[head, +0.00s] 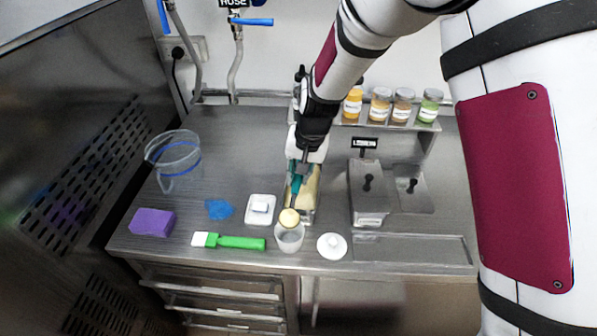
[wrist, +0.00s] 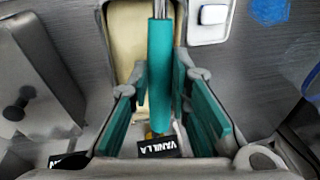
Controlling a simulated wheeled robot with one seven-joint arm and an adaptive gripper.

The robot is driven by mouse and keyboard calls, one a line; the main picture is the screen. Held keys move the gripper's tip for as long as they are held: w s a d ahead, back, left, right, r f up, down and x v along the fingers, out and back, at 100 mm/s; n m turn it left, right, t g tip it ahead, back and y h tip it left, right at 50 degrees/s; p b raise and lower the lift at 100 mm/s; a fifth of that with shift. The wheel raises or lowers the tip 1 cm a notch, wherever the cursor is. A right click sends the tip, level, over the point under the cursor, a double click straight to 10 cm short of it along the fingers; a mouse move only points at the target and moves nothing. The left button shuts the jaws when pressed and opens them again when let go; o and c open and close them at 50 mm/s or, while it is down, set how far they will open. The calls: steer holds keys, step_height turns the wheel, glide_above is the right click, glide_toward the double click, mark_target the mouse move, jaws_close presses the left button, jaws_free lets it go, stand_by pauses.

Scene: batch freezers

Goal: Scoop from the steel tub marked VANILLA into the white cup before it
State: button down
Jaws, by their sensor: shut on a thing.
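The steel tub marked VANILLA (head: 314,215), full of pale yellow ice cream, stands below my gripper. My gripper (head: 299,172) is shut on the teal handle of a scoop (wrist: 160,70), held over the tub and pointing toward the counter's front. A pale yellow ball (head: 289,217) shows at the scoop's far end, at the rim of the white cup (head: 289,240). I cannot tell whether it touches the cup. The scoop's head is mostly hidden.
A white lid (head: 332,246) lies right of the cup. A white dish (head: 261,218), green-handled brush (head: 240,242), blue cloth (head: 219,208), purple sponge (head: 152,222) and clear pitcher (head: 175,165) are left. Lidded steel tubs (head: 369,205) and a jar shelf (head: 420,125) are right.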

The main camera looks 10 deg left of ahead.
steer(key=shift+d+f+y+b, duration=0.15)
steer(key=shift+d+y+b, duration=0.25)
steer(key=shift+y, duration=0.6)
steer(key=shift+d+f+m+t+y+p, duration=0.15)
steer(key=shift+d+f+y+p, duration=0.35)
steer(key=shift+y, duration=1.45)
steer(key=shift+d+f+m+t+y+p, duration=0.2)
steer(key=shift+y+p, duration=0.4)
steer(key=shift+y, duration=1.3)
steer(key=shift+d+f+m+t+y+p, duration=0.15)
steer(key=shift+d+f+y+p, duration=0.25)
steer(key=shift+y, duration=1.55)
steer(key=shift+a, duration=0.1)
